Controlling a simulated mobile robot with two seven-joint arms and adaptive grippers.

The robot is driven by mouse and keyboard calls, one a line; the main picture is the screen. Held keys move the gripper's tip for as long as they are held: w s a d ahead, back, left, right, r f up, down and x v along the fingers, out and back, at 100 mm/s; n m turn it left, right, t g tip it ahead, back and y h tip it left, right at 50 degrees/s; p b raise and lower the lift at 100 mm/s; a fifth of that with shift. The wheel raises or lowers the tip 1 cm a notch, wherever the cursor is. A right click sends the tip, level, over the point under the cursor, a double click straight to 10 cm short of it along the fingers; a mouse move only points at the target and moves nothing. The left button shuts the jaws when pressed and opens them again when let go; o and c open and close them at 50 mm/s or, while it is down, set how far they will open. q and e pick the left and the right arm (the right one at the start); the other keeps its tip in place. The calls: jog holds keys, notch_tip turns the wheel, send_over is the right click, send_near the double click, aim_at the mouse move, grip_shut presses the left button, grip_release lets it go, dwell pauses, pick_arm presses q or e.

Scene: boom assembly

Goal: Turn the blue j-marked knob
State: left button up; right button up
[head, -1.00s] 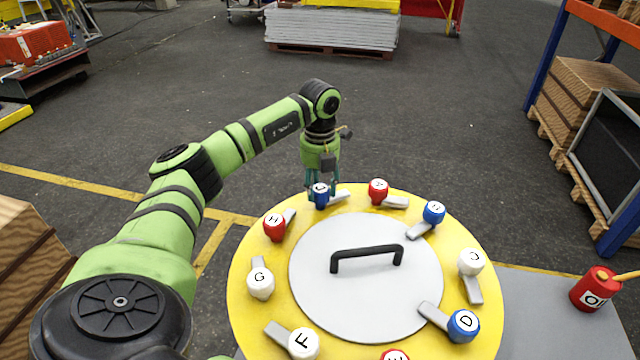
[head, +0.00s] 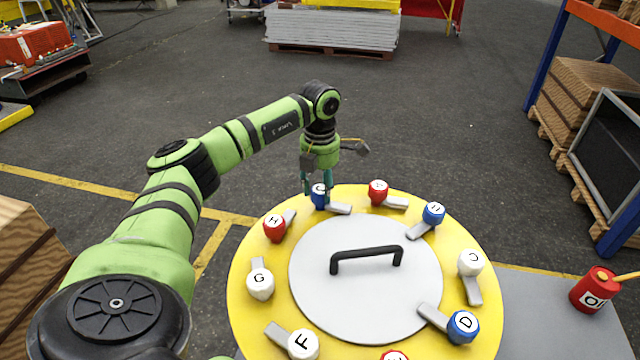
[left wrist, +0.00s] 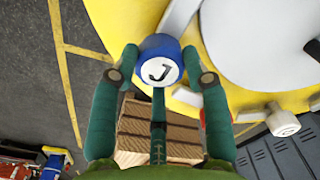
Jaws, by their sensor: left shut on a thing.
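The blue J-marked knob (head: 318,196) sits at the far edge of the yellow round plate (head: 256,313), its grey lever (head: 339,209) pointing right and slightly toward me. My left gripper (head: 318,190) comes down on it from above and is shut on it. In the left wrist view the knob (left wrist: 158,62) shows its white cap with a black J. The teal fingers of the gripper (left wrist: 160,76) are on both sides of it. My right gripper is in neither view now.
Other lettered knobs with grey levers ring the plate, including red H (head: 274,229) and a red knob (head: 378,190) nearest the J knob. A black handle (head: 366,257) rises from the grey centre lid (head: 330,310). A red oil can (head: 592,291) stands at right.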

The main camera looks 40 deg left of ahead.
aim_at(318, 189)
pick_arm(q)
jog(key=m, duration=0.4)
jog(key=shift+s+f+m, duration=0.1)
jog(key=shift+m, duration=0.2)
jog(key=shift+a+m, duration=0.1)
jog(key=shift+m, duration=2.2)
jog(key=o, duration=1.1)
jog(key=shift+a, duration=0.1)
jog(key=shift+r, duration=0.5)
notch_tip(318, 189, up, 11)
jog(key=shift+r, duration=0.1)
